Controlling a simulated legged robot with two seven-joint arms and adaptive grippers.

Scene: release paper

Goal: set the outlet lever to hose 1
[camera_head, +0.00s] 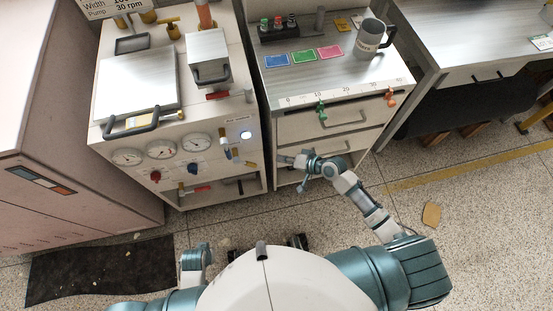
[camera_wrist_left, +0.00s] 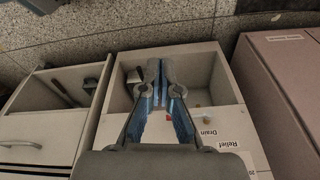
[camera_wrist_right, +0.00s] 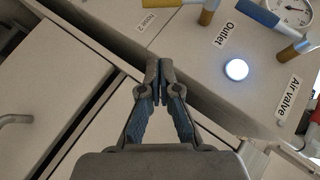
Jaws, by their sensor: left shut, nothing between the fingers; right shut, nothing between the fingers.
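The outlet lever, with a yellow handle (camera_head: 250,165), is low at the right of the machine's front panel. In the right wrist view its yellow handle (camera_wrist_right: 180,2) is cut by the top edge, near the "Outlet" label (camera_wrist_right: 223,35), and extends toward the "Hose 2" label (camera_wrist_right: 148,22). No hose 1 label is readable. My right gripper (camera_head: 285,159) is shut and empty, right of the lever and apart from it; it also shows in the right wrist view (camera_wrist_right: 160,68). My left gripper (camera_wrist_left: 161,63) is shut and empty above the machine's open lower compartment.
A blue-handled lever (camera_wrist_right: 258,12) and a white lit button (camera_wrist_right: 236,69) are near the outlet lever. The drawer cabinet (camera_head: 288,127) stands close to the right of the machine, with a narrow gap between. The machine's gauges (camera_head: 161,149) are at left. Floor in front is mostly free.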

